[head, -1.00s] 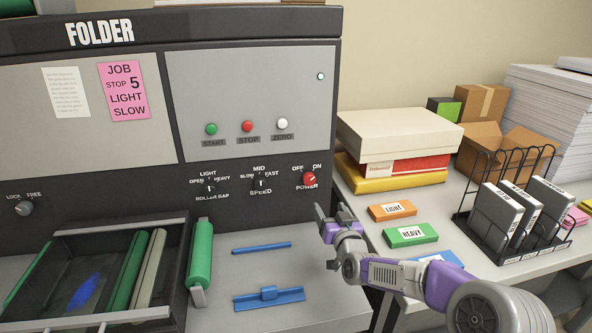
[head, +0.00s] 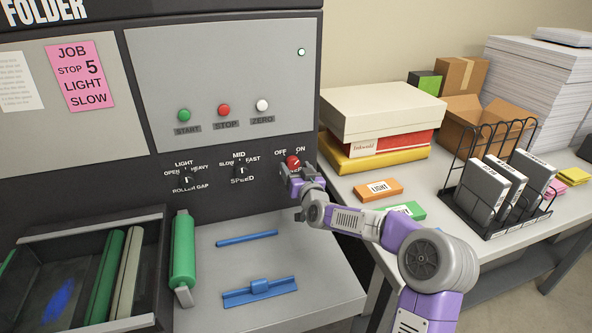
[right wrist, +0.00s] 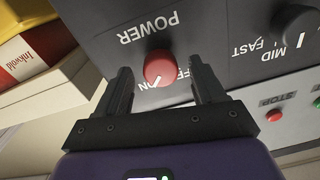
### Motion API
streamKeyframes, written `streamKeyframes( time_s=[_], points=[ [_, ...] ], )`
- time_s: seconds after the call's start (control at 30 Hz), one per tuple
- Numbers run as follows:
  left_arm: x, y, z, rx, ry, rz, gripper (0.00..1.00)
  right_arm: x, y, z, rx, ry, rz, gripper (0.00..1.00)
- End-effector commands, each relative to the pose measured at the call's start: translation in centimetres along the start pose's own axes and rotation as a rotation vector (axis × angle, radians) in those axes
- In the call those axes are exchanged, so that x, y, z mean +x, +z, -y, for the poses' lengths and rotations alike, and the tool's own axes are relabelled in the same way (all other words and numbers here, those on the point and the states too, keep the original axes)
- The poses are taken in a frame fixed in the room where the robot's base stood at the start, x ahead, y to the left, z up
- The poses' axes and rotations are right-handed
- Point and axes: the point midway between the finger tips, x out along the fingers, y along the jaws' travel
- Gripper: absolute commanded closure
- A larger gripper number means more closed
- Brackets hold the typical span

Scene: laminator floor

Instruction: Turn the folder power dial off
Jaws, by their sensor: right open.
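The red power dial (head: 293,161) is on the dark front of the folder (head: 120,190), at the right end of its row of dials. In the right wrist view, which shows the panel upside down, the dial (right wrist: 158,66) has a white pointer line toward the ON label. My right gripper (head: 291,176) is at the panel just below the dial and hides part of the POWER label in the head view. In the right wrist view the gripper (right wrist: 160,72) is open, with one finger on each side of the dial. Contact cannot be told. My left gripper is out of view.
The speed dial (head: 241,170) and roller gap dial (head: 188,180) are left of the power dial. Start (head: 184,115), stop (head: 223,110) and zero (head: 262,105) buttons are above. Blue parts lie on the grey shelf (head: 310,275) below. Boxes (head: 380,112) stand right.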

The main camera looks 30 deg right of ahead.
Motion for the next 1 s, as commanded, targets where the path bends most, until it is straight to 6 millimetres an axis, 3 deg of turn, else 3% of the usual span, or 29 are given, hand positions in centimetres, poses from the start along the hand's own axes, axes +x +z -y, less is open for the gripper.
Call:
streamKeyframes(
  time_s=[0.27,0.67,1.0],
  points=[
    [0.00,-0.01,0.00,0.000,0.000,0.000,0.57,0.17,-0.01,0.02,0.000,0.000,0.000,0.31],
    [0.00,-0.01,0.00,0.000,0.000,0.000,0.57,0.15,-0.01,0.01,0.000,0.000,0.000,0.87],
    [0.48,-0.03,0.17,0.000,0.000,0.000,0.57,0.14,0.02,0.05,-0.061,-0.001,0.000,0.87]
  ],
)
